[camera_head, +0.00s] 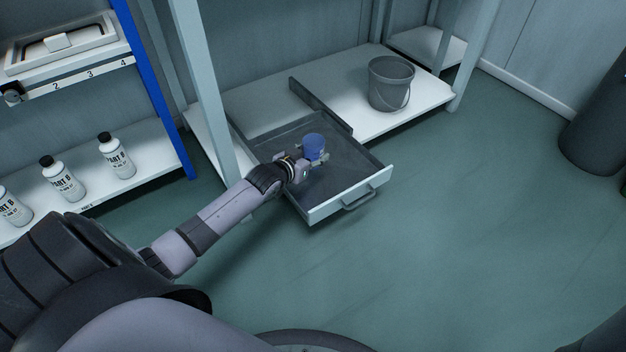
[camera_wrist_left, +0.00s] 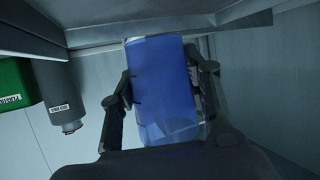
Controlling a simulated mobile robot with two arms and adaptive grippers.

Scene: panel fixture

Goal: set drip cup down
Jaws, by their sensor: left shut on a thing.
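The blue drip cup (camera_head: 314,147) is in my left gripper (camera_head: 309,162), over the open drawer (camera_head: 345,178) in the head view. In the left wrist view the cup (camera_wrist_left: 163,85) fills the space between the two dark fingers of the gripper (camera_wrist_left: 160,100), which are shut on its sides. I cannot tell whether the cup's bottom touches the drawer floor. My right gripper is not in view.
A grey bucket (camera_head: 390,84) stands on the white low shelf (camera_head: 430,93) right of the drawer. Several white bottles (camera_head: 116,155) stand on the left shelf. A pale upright post (camera_head: 207,95) is close to my left arm.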

